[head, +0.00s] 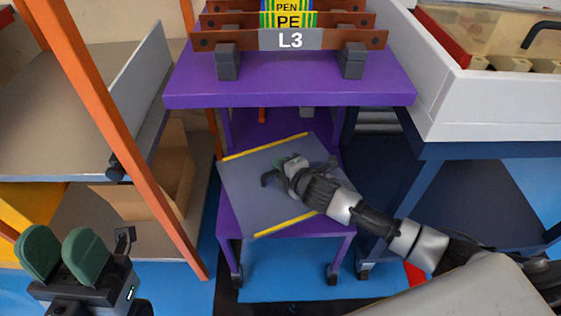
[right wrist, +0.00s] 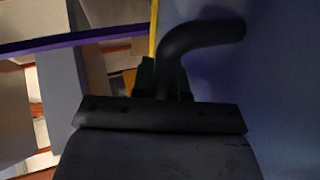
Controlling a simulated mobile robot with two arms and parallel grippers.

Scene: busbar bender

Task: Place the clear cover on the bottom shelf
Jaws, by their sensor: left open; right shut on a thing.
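The clear cover (head: 245,198) is a flat greyish panel with yellow strips along two edges. It is tilted in the picture, over the bottom shelf (head: 337,228) of the purple cart, and hides most of that shelf. I cannot tell whether it touches the shelf. My right gripper (head: 287,170) is shut on the cover's black handle. In the right wrist view the bent handle (right wrist: 205,38) rises from between the fingers, against the bluish panel (right wrist: 285,110). My left gripper (head: 63,254) is open and empty at the lower left, away from the cart.
The purple cart's top shelf (head: 290,88) overhangs the back of the cover and carries brown bars labelled L3. An orange-posted rack (head: 120,140) with a cardboard box (head: 165,165) stands left. A dark blue frame with a white machine (head: 475,105) stands close on the right.

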